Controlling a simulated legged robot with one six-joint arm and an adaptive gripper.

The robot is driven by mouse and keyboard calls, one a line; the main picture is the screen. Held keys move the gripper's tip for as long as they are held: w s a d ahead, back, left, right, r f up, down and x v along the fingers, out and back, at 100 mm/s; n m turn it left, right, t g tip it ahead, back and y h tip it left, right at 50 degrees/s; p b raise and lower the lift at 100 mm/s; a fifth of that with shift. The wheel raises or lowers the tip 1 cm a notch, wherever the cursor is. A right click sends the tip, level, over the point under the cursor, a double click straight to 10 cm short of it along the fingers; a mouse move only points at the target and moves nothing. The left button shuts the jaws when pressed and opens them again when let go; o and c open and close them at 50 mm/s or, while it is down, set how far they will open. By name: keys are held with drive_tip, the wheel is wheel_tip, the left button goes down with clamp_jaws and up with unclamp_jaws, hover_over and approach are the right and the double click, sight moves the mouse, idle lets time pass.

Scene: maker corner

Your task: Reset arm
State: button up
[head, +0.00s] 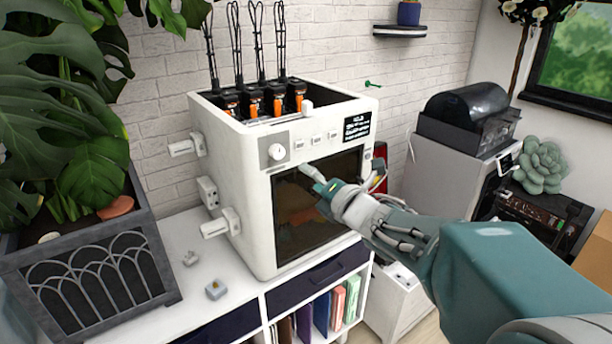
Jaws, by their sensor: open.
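My arm reaches in from the lower right of the head view. My gripper (318,178) is at the front of a white box-shaped machine (240,190), near the upper part of its dark door window (300,215). The jaws are open and I see nothing held between them. I cannot tell whether the fingertips touch the machine. The arm hides the right part of the window. A round knob (278,152), several small buttons and a dark display (357,126) sit on the panel above the window.
The machine stands on a white shelf unit (190,300) with books below. A planter (95,275) with large leaves stands at left. A white cabinet (445,180) bears a dark-lidded device (470,110) at right.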

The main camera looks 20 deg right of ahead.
drive_tip(key=s+a+f+m+g+h, duration=0.1)
drive_tip(key=s+f+m+g+h, duration=0.1)
drive_tip(key=s+m, duration=0.6)
drive_tip(key=s+a+f+m+g+h, duration=0.1)
drive_tip(key=s+f+m+g, duration=0.3)
drive_tip(key=s+m, duration=0.4)
drive_tip(key=s+a+f+m+g+h, duration=0.2)
drive_tip(key=s+m+g, duration=0.3)
drive_tip(key=s+m, duration=0.3)
drive_tip(key=f+m, duration=0.1)
drive_tip(key=m, duration=0.2)
drive_tip(key=shift+s+f+m+g+h, duration=0.3)
drive_tip(key=shift+s+f+m, duration=0.1)
